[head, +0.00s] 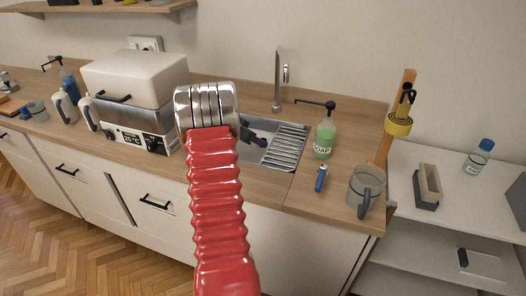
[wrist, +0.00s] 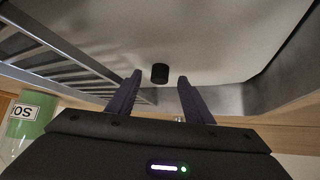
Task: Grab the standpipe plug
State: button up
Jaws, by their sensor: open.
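The standpipe plug looks to be the small black cylinder (wrist: 160,72) in the wrist view, standing on the pale sink floor. My gripper (wrist: 160,80) is open, with one dark purple finger on each side of the plug in the picture. The plug appears just beyond the fingertips, and I see no contact. In the head view my gripper (head: 260,141) reaches down into the sink (head: 297,150). My red ribbed arm covers part of the sink there, and I cannot make out the plug.
A slatted drainer (head: 286,146) fills the sink's right side. A faucet (head: 278,80) stands behind it. A green soap bottle (head: 325,138), a blue object (head: 320,178) and a grey mug (head: 366,190) are to the right. A white-lidded bath (head: 135,85) stands left.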

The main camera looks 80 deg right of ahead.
aim_at(263, 149)
jog(key=shift+f, duration=0.1)
jog(key=shift+r+x, duration=0.2)
jog(key=shift+x, duration=2.35)
jog(key=shift+s+d, duration=0.1)
jog(key=shift+d, duration=0.1)
jog(key=shift+c, duration=0.3)
jog(key=c, duration=1.1)
